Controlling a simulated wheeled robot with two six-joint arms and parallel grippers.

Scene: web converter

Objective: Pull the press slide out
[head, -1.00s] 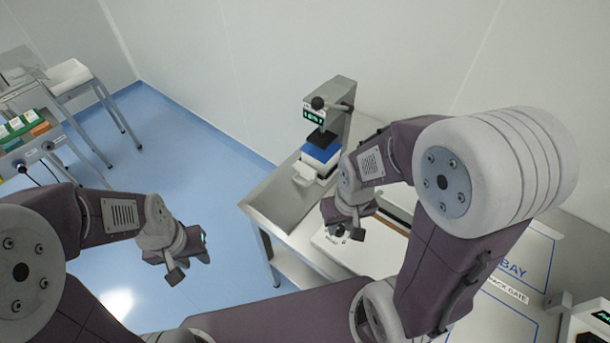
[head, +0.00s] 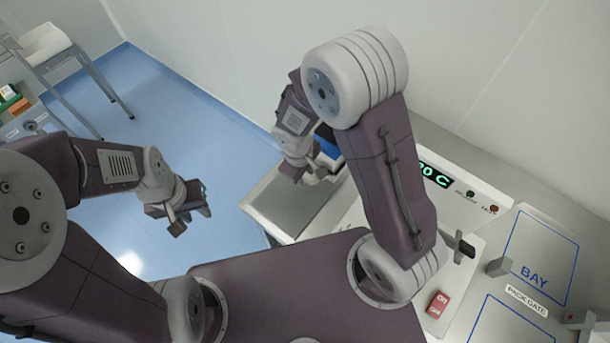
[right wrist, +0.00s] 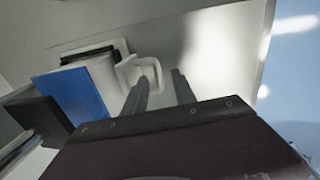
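The press slide shows in the right wrist view as a blue pad (right wrist: 70,95) with a white loop handle (right wrist: 142,70) to its right. In the head view a little of the blue pad (head: 328,141) shows behind my right arm, which hides most of the press. My right gripper (right wrist: 160,80) is open. Its two fingers are apart, and the left one overlaps the handle in the picture; I cannot tell whether they touch. My left gripper (head: 193,217) hangs over the floor at left, away from the press, and its finger opening is unclear.
The press stands on a metal table (head: 290,205) with bare surface near the handle. A heater panel with a green display (head: 435,175) and a BAY plate (head: 535,270) lie to the right. A white table (head: 50,45) stands at far left. Blue floor is clear between.

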